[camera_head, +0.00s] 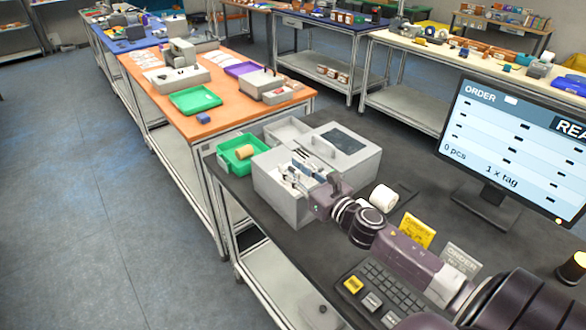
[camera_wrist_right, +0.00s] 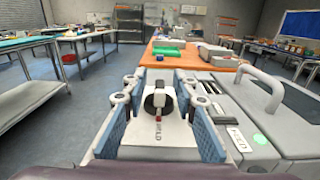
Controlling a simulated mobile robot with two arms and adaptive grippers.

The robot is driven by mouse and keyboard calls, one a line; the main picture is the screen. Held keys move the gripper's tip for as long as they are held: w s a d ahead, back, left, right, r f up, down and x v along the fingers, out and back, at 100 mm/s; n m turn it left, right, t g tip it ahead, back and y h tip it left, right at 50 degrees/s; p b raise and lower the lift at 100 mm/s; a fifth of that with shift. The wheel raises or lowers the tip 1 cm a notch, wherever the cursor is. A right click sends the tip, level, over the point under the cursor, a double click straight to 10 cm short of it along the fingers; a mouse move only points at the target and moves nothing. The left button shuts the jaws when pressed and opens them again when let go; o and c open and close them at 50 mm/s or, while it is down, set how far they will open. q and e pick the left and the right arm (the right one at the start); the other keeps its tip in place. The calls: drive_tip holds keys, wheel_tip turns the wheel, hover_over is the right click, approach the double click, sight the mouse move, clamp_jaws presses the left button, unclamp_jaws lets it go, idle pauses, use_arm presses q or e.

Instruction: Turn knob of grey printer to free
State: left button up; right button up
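The grey printer (camera_head: 290,204) stands on the dark table in the head view, its grey body also filling the right of the wrist view (camera_wrist_right: 262,112). In the wrist view a black knob (camera_wrist_right: 156,101) sits on a light plate between my fingers, with lettering below it that seems to read HOLD. My right gripper (camera_head: 299,179) is over the printer's left part. In the wrist view its blue-padded fingers (camera_wrist_right: 158,112) are spread on both sides of the knob, with gaps showing. In the head view the gripper hides the knob. My left gripper is out of view.
A green bin (camera_head: 226,158) with a tan roll is left of the printer. A white roll (camera_head: 384,197), yellow card (camera_head: 417,231), keyboard (camera_head: 376,296) and monitor (camera_head: 515,150) are to the right. The orange table (camera_head: 225,120) lies behind.

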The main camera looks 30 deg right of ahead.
clamp_jaws()
